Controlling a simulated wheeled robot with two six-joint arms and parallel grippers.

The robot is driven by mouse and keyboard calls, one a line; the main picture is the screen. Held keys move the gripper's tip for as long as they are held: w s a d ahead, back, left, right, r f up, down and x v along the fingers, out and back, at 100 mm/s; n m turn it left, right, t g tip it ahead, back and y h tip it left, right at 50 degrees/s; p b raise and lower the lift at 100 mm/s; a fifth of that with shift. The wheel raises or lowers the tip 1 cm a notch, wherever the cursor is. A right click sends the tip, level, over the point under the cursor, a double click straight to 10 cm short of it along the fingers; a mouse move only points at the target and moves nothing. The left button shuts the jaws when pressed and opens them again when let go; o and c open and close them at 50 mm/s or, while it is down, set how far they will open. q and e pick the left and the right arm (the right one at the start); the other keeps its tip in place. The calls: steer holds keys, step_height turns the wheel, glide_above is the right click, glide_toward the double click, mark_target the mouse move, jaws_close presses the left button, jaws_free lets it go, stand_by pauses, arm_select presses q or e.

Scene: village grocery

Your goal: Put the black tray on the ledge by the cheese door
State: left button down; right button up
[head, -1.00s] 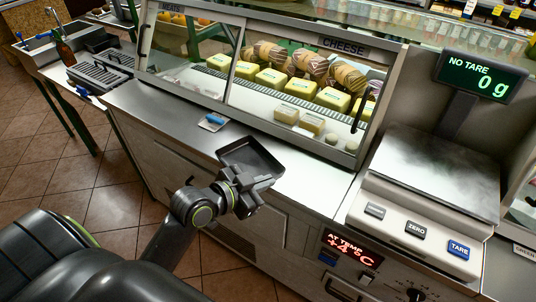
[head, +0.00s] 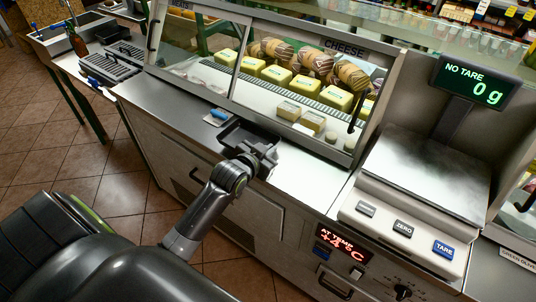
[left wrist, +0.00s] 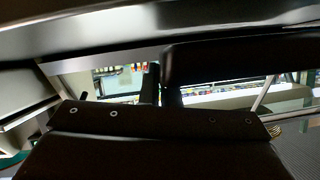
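The black tray (head: 238,132) is a shallow rectangular dish over the steel ledge (head: 305,178), in front of the glass case. My left gripper (head: 259,152) is shut on its near right side. The tray looks roughly level; I cannot tell whether it touches the ledge. The cheese door (head: 339,135) is the right-hand glass pane under the CHEESE sign, with a dark upright handle (head: 355,125) on its right side. The left wrist view is mostly filled by dark surfaces close to the camera, and the grip is hard to make out there. My right gripper is not in view.
A small blue-and-white item (head: 217,116) lies on the ledge just left of the tray. The scale (head: 425,170) stands on the right, its display (head: 480,80) reading 0 g. The ledge right of the tray is clear. Yellow cheeses (head: 275,73) sit behind the glass.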

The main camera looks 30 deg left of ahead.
arm_select(q)
steer(key=shift+f, duration=0.85)
steer(key=c, duration=1.7)
jaws_free()
steer(key=shift+f, duration=0.1)
steer(key=v, duration=1.2)
